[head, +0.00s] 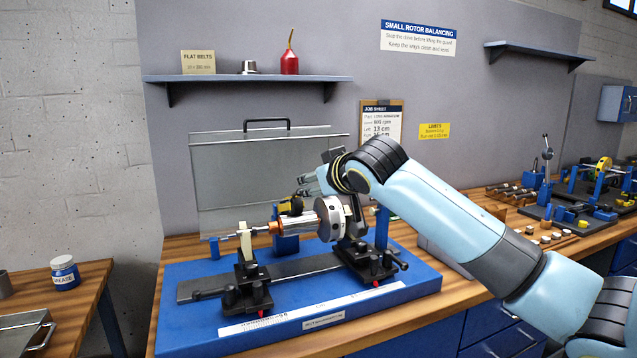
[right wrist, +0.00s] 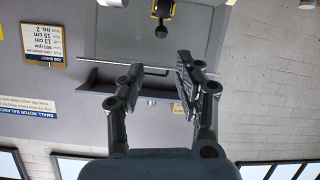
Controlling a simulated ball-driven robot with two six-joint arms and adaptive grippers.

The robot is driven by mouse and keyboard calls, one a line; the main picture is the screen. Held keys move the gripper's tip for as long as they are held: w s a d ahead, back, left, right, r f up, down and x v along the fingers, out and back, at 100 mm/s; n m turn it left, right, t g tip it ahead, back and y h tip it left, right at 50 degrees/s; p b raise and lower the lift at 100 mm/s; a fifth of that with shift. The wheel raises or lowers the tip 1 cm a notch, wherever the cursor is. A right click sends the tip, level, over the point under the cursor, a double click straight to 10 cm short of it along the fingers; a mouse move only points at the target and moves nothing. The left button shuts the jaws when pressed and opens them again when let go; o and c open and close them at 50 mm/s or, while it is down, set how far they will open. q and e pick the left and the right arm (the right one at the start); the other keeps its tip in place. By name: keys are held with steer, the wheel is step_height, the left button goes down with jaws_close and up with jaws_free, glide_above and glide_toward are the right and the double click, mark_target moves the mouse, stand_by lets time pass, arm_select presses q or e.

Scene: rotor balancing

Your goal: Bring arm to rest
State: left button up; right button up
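My right arm reaches in from the right in the head view. Its gripper (head: 312,178) is above and behind the rotor (head: 329,217), in front of the raised clear guard (head: 238,180). In the right wrist view the two fingers of that gripper (right wrist: 158,80) stand apart with nothing between them. The rotor, with a steel disc and a copper-coloured part on its shaft, lies across the supports of the blue balancing machine (head: 188,312). The gripper looks clear of the rotor. My left gripper is not in view.
A shelf (head: 250,78) with a red oil can (head: 289,62) hangs behind. A job sheet (head: 382,122) is on the wall panel. A grease jar (head: 65,272) stands on the left bench. Tools and small parts crowd the bench at right.

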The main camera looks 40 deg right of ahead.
steer(key=shift+s+r, duration=0.1)
steer(key=shift+s, duration=0.1)
stand_by(0.4)
